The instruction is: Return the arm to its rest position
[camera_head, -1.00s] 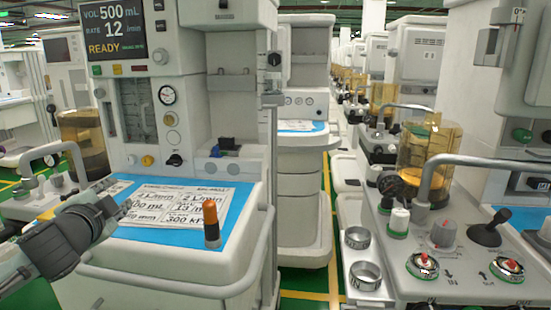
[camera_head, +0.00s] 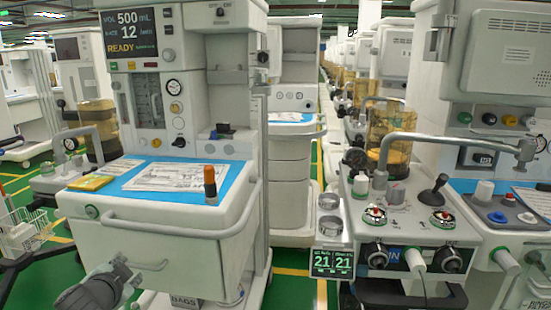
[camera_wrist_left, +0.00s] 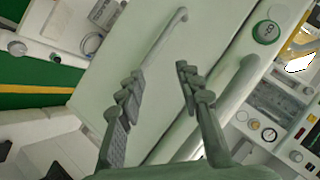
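My left gripper (camera_head: 128,268) is at the lower left in the head view, in front of the drawer front of the left anaesthesia cart (camera_head: 190,222) and below its worktop. In the left wrist view its two fingers (camera_wrist_left: 160,78) are apart with nothing between them. Behind them the pale cart front and its handle rail (camera_wrist_left: 165,40) show. Whether the fingers touch the cart cannot be told. My right gripper is not in view.
The cart's blue mat (camera_head: 178,195) holds a printed sheet (camera_head: 165,177), a yellow packet (camera_head: 90,182) and an orange-capped vial (camera_head: 210,182). A second cart with dials (camera_head: 400,220) stands at right. A wire basket (camera_head: 25,235) is at far left. Green floor shows at lower left.

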